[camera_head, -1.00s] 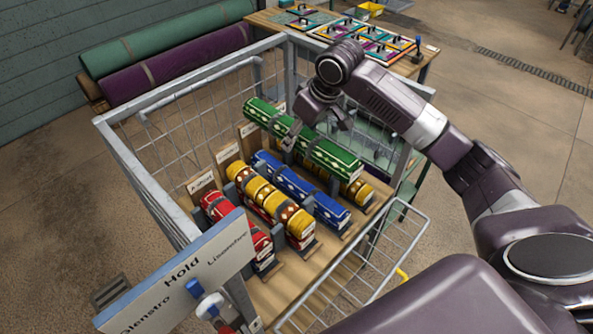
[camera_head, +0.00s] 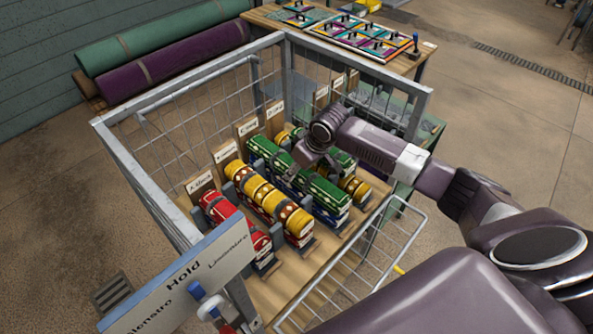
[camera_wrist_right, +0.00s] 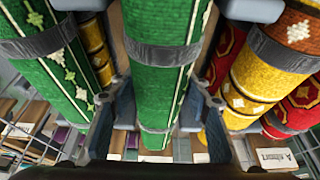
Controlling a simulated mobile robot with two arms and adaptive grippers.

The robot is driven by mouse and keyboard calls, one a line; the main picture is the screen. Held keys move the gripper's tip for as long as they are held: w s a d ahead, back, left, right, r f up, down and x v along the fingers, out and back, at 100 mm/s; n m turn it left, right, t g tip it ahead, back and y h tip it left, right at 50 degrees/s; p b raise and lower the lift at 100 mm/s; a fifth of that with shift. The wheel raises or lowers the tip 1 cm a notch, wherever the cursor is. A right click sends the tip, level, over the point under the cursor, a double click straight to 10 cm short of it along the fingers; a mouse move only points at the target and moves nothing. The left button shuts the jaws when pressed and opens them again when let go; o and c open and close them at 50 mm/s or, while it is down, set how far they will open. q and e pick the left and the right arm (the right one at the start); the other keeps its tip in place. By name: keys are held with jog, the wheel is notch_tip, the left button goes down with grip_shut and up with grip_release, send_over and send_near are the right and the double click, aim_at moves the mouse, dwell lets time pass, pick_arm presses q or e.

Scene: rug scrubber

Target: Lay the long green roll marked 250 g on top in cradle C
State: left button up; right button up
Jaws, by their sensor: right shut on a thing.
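My right gripper (camera_head: 312,160) is shut on a long green roll (camera_head: 325,194) with a pale pattern. The held roll lies lengthwise directly over the third cradle row from the left, behind which stands a tag board (camera_head: 247,130). Bits of a blue roll (camera_head: 283,183) show beneath it. I cannot tell whether the green roll rests on the blue one or hangs just above it. In the right wrist view the held green roll (camera_wrist_right: 160,85) runs between my fingers. The 250 g mark is not readable. My left gripper is not in view.
Yellow rolls (camera_head: 262,193) and red rolls (camera_head: 230,215) lie in the rows to the left. Another green roll (camera_wrist_right: 40,55) lies close on the other side, near more yellow rolls (camera_head: 355,187). Grey rails (camera_head: 190,75) and mesh surround the cradles; a lowered mesh gate is at front.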

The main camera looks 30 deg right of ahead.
jog(key=o, duration=1.1)
jog(key=shift+c, duration=0.2)
jog(key=shift+o, duration=1.4)
jog(key=v, duration=1.2)
jog(key=shift+b, duration=0.3)
